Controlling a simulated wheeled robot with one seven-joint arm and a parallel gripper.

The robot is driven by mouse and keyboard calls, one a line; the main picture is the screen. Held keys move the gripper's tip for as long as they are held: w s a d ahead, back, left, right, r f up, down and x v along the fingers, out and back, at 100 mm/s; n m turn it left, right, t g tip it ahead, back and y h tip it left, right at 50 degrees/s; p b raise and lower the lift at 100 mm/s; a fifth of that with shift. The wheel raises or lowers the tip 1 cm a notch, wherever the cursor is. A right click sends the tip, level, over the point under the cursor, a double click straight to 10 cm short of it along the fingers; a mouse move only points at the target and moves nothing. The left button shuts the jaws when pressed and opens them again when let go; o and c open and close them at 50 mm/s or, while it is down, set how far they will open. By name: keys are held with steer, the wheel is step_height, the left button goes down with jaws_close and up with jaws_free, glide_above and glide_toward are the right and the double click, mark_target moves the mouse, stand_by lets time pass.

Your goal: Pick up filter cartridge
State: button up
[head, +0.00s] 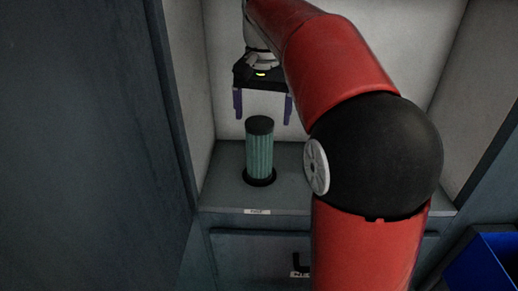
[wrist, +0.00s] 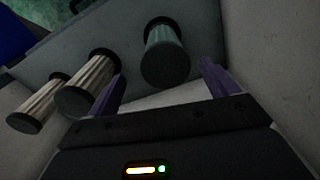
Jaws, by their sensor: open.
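A green pleated filter cartridge with black end caps (head: 259,155) stands upright on a grey shelf in the head view. It also shows in the wrist view (wrist: 166,58), beyond the fingers and roughly between their lines. My gripper (head: 263,120) is open and empty, with its purple fingers pointing down, above the cartridge and apart from it. Two cream pleated cartridges with dark caps stand to the left in the wrist view, a nearer one (wrist: 87,84) and a farther one (wrist: 38,103). They do not show in the head view, where my red arm covers part of the shelf.
The shelf (head: 222,190) sits in a recess with pale walls, with a small label on its front edge (head: 257,212). A dark panel (head: 85,140) stands at the left. A blue bin (head: 492,262) is at the lower right.

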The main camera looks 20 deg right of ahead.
mark_target(260, 137)
steer(key=shift+w+d, duration=0.1)
steer(key=shift+w, duration=0.35)
steer(key=f, duration=0.5)
steer(key=f+b, duration=0.1)
steer(key=f, duration=0.1)
steer(key=shift+a+f, duration=0.3)
steer(key=shift+f, duration=0.05)
steer(key=shift+c, duration=0.4)
steer(key=c, duration=1.2)
